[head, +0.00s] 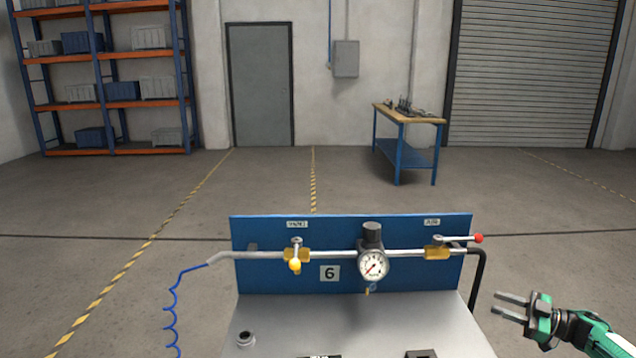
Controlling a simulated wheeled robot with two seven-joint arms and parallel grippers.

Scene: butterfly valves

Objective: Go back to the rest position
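My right gripper (512,305) is at the lower right of the head view, to the right of the valve stand. Its two fingers are apart with nothing between them. It touches neither the valves nor the pipe. The left valve (296,256) is brass with a yellow-tipped handle that points toward me, across the pipe. The right valve (437,253) is brass with a red-tipped handle (466,239) that lies along the pipe, pointing right. A round gauge (373,264) sits between them on the pipe. My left gripper is not in view.
The blue back panel (400,281) stands on a grey top (385,317). A coiled blue hose (170,310) hangs at left, and a black hose (482,279) bends down at right, near my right gripper. The floor behind is open, with a workbench (408,119) farther back.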

